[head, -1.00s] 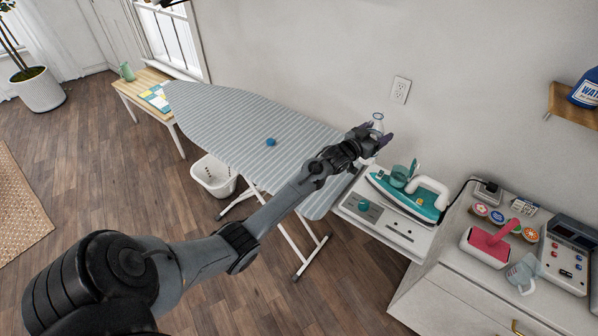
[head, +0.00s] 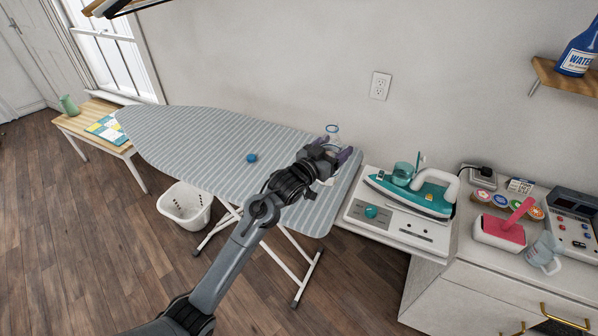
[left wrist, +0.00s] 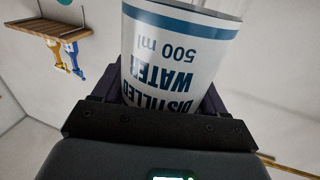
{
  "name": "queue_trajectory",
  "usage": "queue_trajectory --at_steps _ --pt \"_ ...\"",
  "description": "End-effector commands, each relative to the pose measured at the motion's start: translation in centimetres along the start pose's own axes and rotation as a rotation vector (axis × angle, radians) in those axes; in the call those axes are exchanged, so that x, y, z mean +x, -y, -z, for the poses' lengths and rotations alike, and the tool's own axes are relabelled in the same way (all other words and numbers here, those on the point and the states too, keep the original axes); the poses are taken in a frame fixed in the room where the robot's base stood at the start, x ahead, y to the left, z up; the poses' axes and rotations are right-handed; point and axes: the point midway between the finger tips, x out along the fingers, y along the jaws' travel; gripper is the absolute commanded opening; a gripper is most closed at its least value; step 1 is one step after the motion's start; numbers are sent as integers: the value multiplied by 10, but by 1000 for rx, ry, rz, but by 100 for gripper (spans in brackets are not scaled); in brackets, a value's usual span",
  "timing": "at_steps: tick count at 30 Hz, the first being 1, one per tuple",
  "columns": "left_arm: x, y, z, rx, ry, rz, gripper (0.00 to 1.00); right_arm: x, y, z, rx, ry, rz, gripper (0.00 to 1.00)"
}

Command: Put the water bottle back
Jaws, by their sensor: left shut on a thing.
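My left gripper (head: 336,160) is shut on a water bottle (head: 332,130) above the right end of the ironing board. In the left wrist view the bottle (left wrist: 180,50) fills the jaws; its white label reads "Distilled water 500 ml" and appears upside down. Only the bottle's clear top shows in the head view; the hand hides most of the rest. I cannot tell whether its base touches the board. My right gripper is not in view.
The striped ironing board (head: 200,140) is mostly clear, with a small blue round thing (head: 251,158). A teal iron (head: 415,193) stands right of the hand. A wall shelf (head: 570,78) bears a blue bottle labelled "WATER" (head: 579,55). A white basket (head: 186,205) is on the floor.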

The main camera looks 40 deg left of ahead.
Motion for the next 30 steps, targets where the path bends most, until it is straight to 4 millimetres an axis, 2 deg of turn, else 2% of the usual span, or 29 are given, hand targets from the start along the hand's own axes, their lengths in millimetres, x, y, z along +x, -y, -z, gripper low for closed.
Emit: queue_trajectory --at_steps 1,9,15,23,30 --pt "-2 11 -6 1 1 4 28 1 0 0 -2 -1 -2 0" --pt "-11 62 -37 1 1 3 28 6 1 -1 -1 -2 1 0" --pt "-16 86 -51 0 -2 2 28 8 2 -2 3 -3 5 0" --pt "-17 94 -58 -1 -2 0 28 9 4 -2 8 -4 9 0" --pt "-17 94 -83 -3 0 1 28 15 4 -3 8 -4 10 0"
